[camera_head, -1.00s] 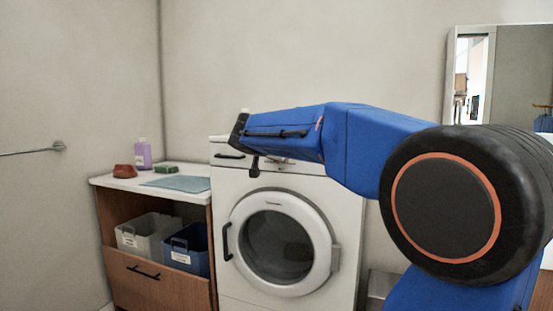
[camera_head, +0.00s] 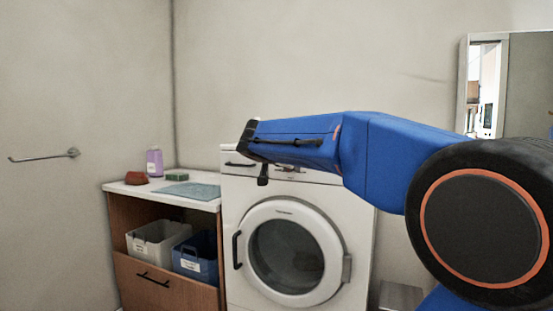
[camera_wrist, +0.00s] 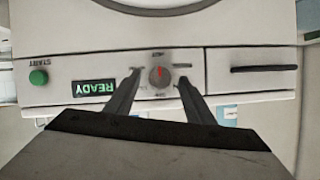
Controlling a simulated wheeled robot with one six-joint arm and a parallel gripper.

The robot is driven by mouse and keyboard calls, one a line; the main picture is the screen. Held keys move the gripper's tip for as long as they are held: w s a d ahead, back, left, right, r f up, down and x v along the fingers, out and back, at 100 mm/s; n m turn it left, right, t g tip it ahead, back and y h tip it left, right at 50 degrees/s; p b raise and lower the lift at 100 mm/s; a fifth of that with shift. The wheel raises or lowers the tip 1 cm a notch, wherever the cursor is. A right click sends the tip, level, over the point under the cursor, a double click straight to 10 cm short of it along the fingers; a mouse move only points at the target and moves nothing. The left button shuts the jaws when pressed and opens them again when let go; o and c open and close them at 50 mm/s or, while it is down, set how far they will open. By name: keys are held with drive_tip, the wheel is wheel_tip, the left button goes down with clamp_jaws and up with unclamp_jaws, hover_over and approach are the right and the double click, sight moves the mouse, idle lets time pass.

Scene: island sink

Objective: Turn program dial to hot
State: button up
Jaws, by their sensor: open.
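The washing machine (camera_head: 360,215) is white with a round glass door. In the wrist view its control panel (camera_wrist: 225,65) appears upside down. The program dial (camera_wrist: 159,77) is a small grey knob with a red mark pointing to the top of that picture. Small labels surround it, too small to read surely. My gripper (camera_wrist: 159,80) is open, one finger on each side of the dial, with gaps visible between. I cannot tell how far the fingertips are from the panel. In the head view my gripper (camera_head: 257,158) is at the panel's front, and my arm hides part of the panel.
A green START button (camera_wrist: 38,77) and a READY display (camera_wrist: 95,88) are beside the dial. A drawer with a dark handle (camera_wrist: 263,68) is on the other side. A counter (camera_head: 135,189) with bottle (camera_head: 154,163) and bins stands left of the machine.

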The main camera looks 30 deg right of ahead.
drive_tip(key=v, duration=1.5)
drive_tip(key=shift+s+a, duration=0.2)
drive_tip(key=s+a+f+n+g+y, duration=0.1)
drive_tip(key=s+a+f+n+y, duration=0.1)
drive_tip(key=s+f, duration=0.7)
drive_tip(key=s+a+f+n+g+y, duration=0.2)
drive_tip(key=s+f+n+y, duration=0.2)
drive_tip(key=s+f, duration=0.6)
drive_tip(key=s+a+f+n+g+y, duration=0.1)
drive_tip(key=s+a+f+n+y, duration=0.2)
drive_tip(key=f, duration=1.7)
drive_tip(key=s+n+y, duration=0.1)
drive_tip(key=s+n, duration=0.2)
drive_tip(key=s, duration=0.4)
drive_tip(key=shift+f, duration=0.25)
drive_tip(key=shift+d, duration=0.1)
